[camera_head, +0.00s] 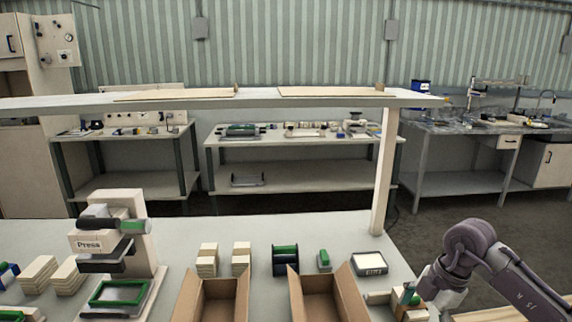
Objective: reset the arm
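My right arm (470,245) comes in from the lower right. It bends at a dark grey joint and points down and left over the right end of the workbench (200,238). Its lower end is beside a small beige and green item (408,296). The fingers there cannot be made out, so I cannot tell if that gripper is open or shut, or holds anything. My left arm and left gripper are not in view.
Two open cardboard boxes (215,300) (325,300) stand at the bench's front. A press (115,240) stands at left. Beige stacks (207,259), a dark spool (285,259) and a small tray (370,264) lie behind the boxes. An overhead shelf (300,103) and its post (384,170) span the bench.

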